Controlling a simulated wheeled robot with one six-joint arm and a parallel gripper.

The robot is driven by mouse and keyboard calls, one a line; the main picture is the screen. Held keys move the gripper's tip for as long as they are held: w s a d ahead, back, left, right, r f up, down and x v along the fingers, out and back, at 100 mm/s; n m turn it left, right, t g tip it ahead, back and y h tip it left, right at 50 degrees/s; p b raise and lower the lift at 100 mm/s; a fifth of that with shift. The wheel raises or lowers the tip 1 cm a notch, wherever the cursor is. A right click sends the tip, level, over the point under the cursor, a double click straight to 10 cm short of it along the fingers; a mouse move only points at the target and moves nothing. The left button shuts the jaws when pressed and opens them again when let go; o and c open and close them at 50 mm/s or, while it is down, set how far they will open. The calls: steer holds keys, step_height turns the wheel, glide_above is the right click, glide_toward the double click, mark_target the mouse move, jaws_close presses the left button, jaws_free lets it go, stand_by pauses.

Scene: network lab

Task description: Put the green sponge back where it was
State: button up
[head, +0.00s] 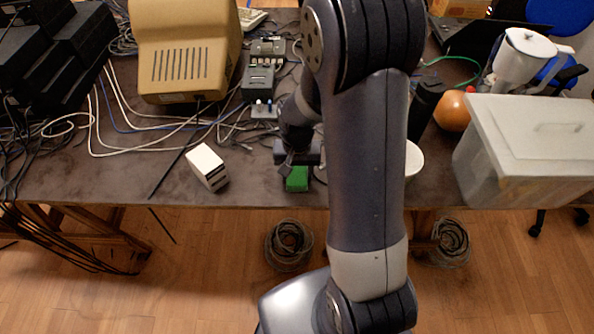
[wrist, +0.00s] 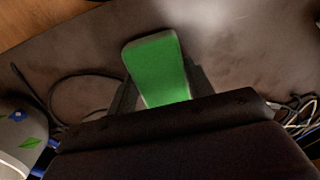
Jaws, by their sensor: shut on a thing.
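The green sponge (head: 297,179) shows near the front edge of the table (head: 120,172) in the head view, just below my gripper (head: 296,163). In the wrist view the sponge (wrist: 157,68) sticks out from between the two dark fingers of my gripper (wrist: 160,92). My gripper is shut on it. The inner end of the sponge is hidden by the gripper body. I cannot tell whether the sponge touches the tabletop or is a little above it.
A small white box (head: 207,168) stands left of the sponge. A white round thing (head: 413,158), partly hidden by my arm, lies to the right. A grey lidded bin (head: 525,150) and an orange ball (head: 452,111) are further right. Cables and a beige monitor (head: 185,45) fill the back left.

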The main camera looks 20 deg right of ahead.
mark_target(297, 172)
steer(key=o, duration=0.9)
steer(key=shift+r, duration=0.1)
step_height(297, 172, up, 12)
steer(key=shift+f+p, duration=0.1)
steer(key=shift+p, duration=0.4)
steer(key=shift+f, duration=0.1)
step_height(297, 172, down, 12)
steer(key=shift+f+b, duration=0.15)
steer(key=shift+b, duration=0.4)
step_height(297, 172, up, 5)
steer(key=shift+r, duration=0.1)
